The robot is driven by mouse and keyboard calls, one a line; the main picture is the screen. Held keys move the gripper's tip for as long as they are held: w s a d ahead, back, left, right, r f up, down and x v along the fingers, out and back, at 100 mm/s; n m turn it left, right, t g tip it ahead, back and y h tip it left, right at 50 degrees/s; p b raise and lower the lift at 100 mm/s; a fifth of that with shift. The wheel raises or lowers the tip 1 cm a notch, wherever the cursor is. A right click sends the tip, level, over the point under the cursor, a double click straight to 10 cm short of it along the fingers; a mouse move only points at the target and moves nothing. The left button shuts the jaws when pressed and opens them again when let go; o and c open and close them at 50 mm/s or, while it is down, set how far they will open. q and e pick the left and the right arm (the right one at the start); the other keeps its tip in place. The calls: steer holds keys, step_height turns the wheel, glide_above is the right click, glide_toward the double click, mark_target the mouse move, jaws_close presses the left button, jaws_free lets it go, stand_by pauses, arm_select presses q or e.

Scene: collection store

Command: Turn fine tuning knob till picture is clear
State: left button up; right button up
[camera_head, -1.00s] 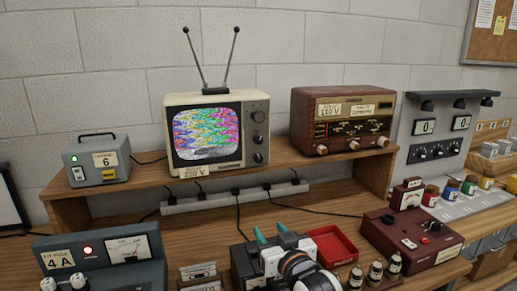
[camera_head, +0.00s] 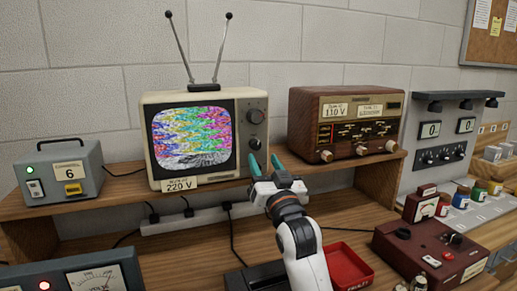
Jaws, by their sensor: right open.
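An old cream television (camera_head: 163,98) with a two-rod antenna stands on the wooden shelf, labelled 220 V. Its screen (camera_head: 193,137) shows scrambled coloured bands, with a grey patch at the bottom. On its right panel are an upper knob (camera_head: 256,117) and a middle knob (camera_head: 255,143). The lowest part of the panel is covered by a finger of my right gripper (camera_head: 266,163). That gripper is open and empty, with teal fingertips pointing up at the television's lower right corner. I cannot tell whether it touches a knob. My left gripper is out of view.
A brown radio (camera_head: 301,108) stands right of the television, with a gap of bare shelf between. A grey box marked 6 (camera_head: 86,181) stands to the left. A power strip (camera_head: 182,222) runs below the shelf. A red tray (camera_head: 349,260) lies on the bench.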

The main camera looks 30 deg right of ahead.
mark_target(257, 147)
steer(key=shift+p+x, duration=0.35)
steer(key=shift+x, duration=2.05)
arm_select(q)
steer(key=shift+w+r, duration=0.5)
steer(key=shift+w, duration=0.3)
arm_select(e)
steer(key=shift+c, duration=0.3)
steer(key=c, duration=0.9)
steer(key=m+h+p, duration=0.1)
steer(key=m, duration=0.1)
steer(key=shift+a+r+m, duration=0.15)
steer(key=shift+m, duration=0.25)
steer(key=shift+a+m+g+h+p, duration=0.1)
steer(key=shift+m+g+h+p, duration=0.7)
steer(key=shift+m, duration=0.7)
steer(key=shift+c, duration=0.2)
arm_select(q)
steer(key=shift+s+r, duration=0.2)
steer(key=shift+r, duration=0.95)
